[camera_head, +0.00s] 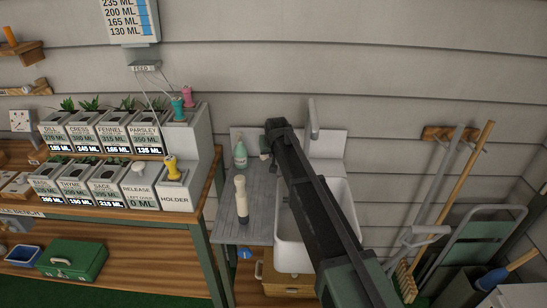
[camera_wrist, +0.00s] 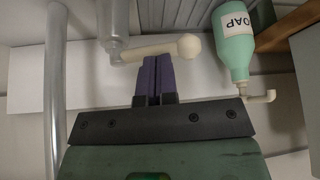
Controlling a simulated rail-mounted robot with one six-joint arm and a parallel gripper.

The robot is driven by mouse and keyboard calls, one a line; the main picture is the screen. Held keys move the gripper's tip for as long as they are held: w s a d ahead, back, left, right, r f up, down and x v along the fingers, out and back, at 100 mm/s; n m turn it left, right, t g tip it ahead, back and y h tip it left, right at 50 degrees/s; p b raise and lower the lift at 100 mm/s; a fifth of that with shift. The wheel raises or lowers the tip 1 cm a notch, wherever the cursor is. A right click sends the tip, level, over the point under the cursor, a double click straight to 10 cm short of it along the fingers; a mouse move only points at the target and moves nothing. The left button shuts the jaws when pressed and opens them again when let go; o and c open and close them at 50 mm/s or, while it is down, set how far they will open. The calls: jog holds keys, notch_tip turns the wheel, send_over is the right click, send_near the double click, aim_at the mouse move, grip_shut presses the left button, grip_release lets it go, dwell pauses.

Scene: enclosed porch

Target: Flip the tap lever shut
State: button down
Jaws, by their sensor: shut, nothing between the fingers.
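The tap (camera_head: 313,118) rises at the back of the sink; its grey metal body (camera_wrist: 113,25) also shows in the wrist view. A cream lever with a round knob (camera_wrist: 188,46) sticks out sideways from the tap body, across the tips of my gripper (camera_wrist: 154,58). My gripper's purple fingers are pressed together and empty, with their tips at the lever's middle. I cannot tell whether they touch it. In the head view my dark arm covers the fingers and most of the lever.
A green soap bottle (camera_head: 240,156) stands left of the tap; in the wrist view (camera_wrist: 234,45) it is upside down beside the knob. A cream-topped cylinder (camera_head: 241,196) stands on the drainboard. The white sink (camera_head: 345,205) lies under my arm. A planter rack (camera_head: 203,140) is left.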

jog(key=shift+w+f, duration=0.3)
jog(key=shift+f, duration=0.1)
jog(key=shift+w+a, duration=0.35)
jog(key=shift+w, duration=0.3)
jog(key=shift+s, duration=0.1)
